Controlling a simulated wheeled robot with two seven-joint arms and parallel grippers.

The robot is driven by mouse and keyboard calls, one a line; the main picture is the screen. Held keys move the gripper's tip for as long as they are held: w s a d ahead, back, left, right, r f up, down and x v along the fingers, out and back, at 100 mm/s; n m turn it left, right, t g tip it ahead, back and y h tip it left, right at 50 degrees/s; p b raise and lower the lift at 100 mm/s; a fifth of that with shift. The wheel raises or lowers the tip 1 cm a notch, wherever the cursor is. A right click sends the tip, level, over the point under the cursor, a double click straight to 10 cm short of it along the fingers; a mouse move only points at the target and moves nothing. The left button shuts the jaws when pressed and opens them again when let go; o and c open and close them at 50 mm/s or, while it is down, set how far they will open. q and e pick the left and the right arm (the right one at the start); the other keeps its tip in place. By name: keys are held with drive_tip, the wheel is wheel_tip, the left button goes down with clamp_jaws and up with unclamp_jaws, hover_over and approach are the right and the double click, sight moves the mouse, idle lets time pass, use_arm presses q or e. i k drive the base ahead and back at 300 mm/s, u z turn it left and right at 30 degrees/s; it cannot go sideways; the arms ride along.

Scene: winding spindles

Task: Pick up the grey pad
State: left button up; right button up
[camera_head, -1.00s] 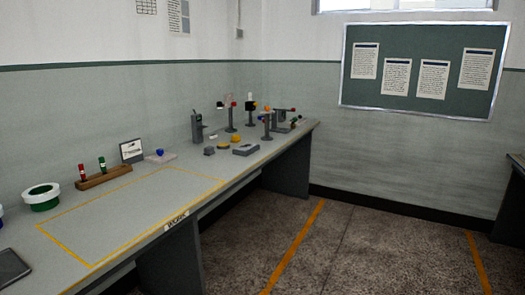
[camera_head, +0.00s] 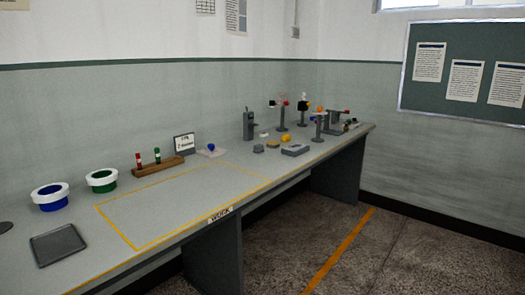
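Several grey things lie on the workbench (camera_head: 90,205), and I cannot tell for sure which is the grey pad. A small grey block (camera_head: 258,148) lies past the marked area, left of a yellow rounded piece (camera_head: 285,138). A larger, flat grey block (camera_head: 295,150) lies just right of it. A dark grey flat square with a raised rim (camera_head: 57,245) lies at the near left and looks like a tray. Neither of my grippers is in view.
A yellow outline marks a bare area with a "WORK" label (camera_head: 221,214). Blue (camera_head: 50,197) and green (camera_head: 102,180) white-rimmed pots, a wooden rack (camera_head: 160,167) and a small sign (camera_head: 184,144) stand behind it. Several small spindle stands (camera_head: 319,127) are at the far end. Floor ahead is clear.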

sight(258, 149)
drive_tip(key=z, duration=1.25)
drive_tip(key=i, duration=3.8)
drive_tip(key=u, duration=1.9)
